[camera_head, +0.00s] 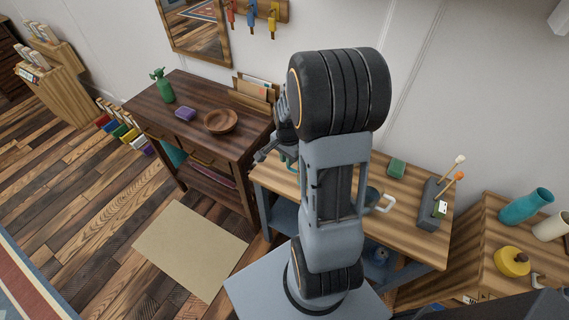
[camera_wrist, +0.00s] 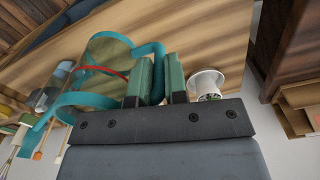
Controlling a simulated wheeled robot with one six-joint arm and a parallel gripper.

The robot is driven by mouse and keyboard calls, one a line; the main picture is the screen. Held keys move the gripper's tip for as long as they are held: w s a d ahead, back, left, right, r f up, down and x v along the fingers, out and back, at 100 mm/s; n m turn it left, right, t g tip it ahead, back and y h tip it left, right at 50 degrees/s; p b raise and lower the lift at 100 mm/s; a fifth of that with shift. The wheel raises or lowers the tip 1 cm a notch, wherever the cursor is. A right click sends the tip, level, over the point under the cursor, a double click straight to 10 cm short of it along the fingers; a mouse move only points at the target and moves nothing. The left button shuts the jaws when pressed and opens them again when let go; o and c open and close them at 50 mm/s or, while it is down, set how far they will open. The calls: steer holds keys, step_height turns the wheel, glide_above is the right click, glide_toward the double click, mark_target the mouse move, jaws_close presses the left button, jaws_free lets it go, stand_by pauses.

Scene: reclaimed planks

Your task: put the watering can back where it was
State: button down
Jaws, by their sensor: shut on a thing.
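The teal watering can (camera_wrist: 150,47) shows in the wrist view, with curved teal parts reaching to the left. My gripper (camera_wrist: 159,78) is shut on it, with the two green fingers on either side of a teal part that looks like its handle. In the head view my arm covers most of the gripper and the can, at the left end of the light wooden workbench (camera_head: 408,222). I cannot tell whether the can touches the bench top.
A white cup-like thing (camera_wrist: 207,83) stands close beside the fingers. A green block (camera_head: 397,169) lies on the workbench.

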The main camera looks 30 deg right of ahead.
steer(key=shift+w+d+f, duration=0.25)
steer(key=shift+w+f, duration=0.6)
steer(key=shift+f, duration=0.65)
steer(key=shift+w+d+f, duration=0.25)
steer(key=shift+w+f, duration=0.55)
steer(key=shift+f, duration=0.7)
steer(key=shift+w+d+f, duration=0.25)
steer(key=shift+w+f, duration=0.6)
steer(key=shift+f, duration=0.65)
steer(key=shift+f, duration=0.15)
steer(key=shift+f, duration=0.15)
steer(key=c, duration=1.1)
jaws_free()
steer(key=shift+c, duration=0.2)
